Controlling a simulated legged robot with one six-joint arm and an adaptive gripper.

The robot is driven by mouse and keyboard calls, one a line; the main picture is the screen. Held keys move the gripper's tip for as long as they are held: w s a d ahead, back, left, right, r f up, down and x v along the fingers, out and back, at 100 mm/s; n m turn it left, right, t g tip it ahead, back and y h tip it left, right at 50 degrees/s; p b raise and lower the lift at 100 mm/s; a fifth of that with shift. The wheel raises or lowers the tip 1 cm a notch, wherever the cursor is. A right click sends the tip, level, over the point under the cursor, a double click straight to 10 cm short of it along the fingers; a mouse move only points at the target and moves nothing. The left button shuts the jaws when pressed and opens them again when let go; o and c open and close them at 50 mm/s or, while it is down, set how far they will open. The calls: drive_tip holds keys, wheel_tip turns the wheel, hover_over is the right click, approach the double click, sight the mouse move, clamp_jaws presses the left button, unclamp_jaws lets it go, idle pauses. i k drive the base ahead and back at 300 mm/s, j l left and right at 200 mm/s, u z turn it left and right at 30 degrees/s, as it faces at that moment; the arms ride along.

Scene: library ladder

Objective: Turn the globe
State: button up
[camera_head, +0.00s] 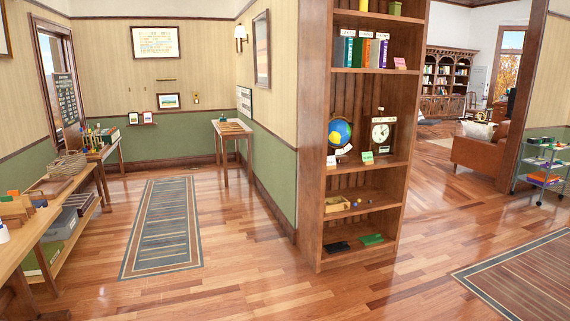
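The globe (339,132) is a small blue ball with yellow and green land on it. It stands on the middle shelf of a tall brown wooden bookcase (318,200), at the shelf's left side. A white label lies at the globe's foot. My gripper is not in view.
A long striped rug (163,232) lies on the open wood floor at left, and another (525,278) at lower right. A wooden bench (45,225) lines the left wall. A small table (232,127) stands at the back. A wheeled cart (541,172) is at right.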

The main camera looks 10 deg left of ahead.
sight(340, 132)
drive_tip(key=i+l+u, duration=0.6)
drive_tip(key=l, duration=0.25)
drive_tip(key=i+l+u, duration=0.3)
drive_tip(key=l, duration=0.2)
drive_tip(key=i+l, duration=0.2)
drive_tip(key=l, duration=0.15)
drive_tip(key=i+l, duration=0.15)
drive_tip(key=l, duration=0.25)
drive_tip(key=i+l, duration=0.2)
drive_tip(key=l, duration=0.15)
drive_tip(key=i+l+u, duration=0.1)
drive_tip(key=l, duration=0.25)
drive_tip(key=i+l, duration=0.25)
drive_tip(key=l, duration=0.15)
drive_tip(key=i+l, duration=0.15)
drive_tip(key=l, duration=0.2)
drive_tip(key=i+l, duration=0.15)
drive_tip(key=i, duration=0.8)
drive_tip(key=i+l, duration=0.15)
drive_tip(key=i, duration=0.8)
